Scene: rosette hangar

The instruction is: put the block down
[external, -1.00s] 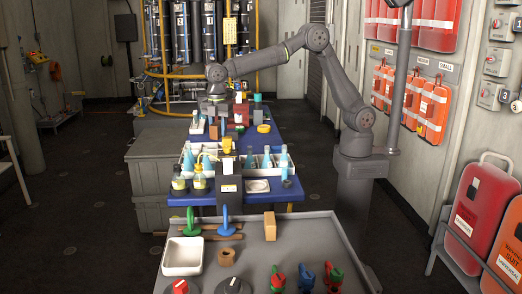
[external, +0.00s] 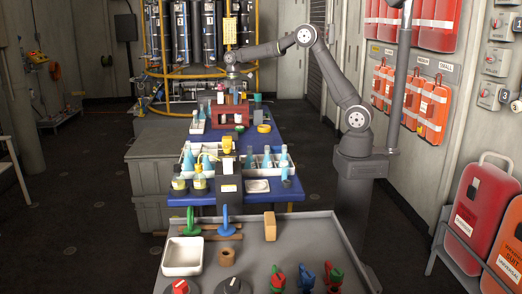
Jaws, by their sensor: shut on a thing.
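My gripper (external: 233,80) is at the far end of the table, raised above a dark red rack (external: 229,117). It is shut on a small block, which is too small and far away to make out clearly; it looks held clear of the table. A tan upright block (external: 270,227) stands on the grey tray in front, well away from my gripper.
The red rack has several bottles around it. A blue-topped table (external: 262,136) carries them, with a white rack of blue flasks (external: 284,158) nearer. A yellow cup (external: 264,129) is right of the red rack. The grey tray (external: 318,230) holds a white bin (external: 183,256).

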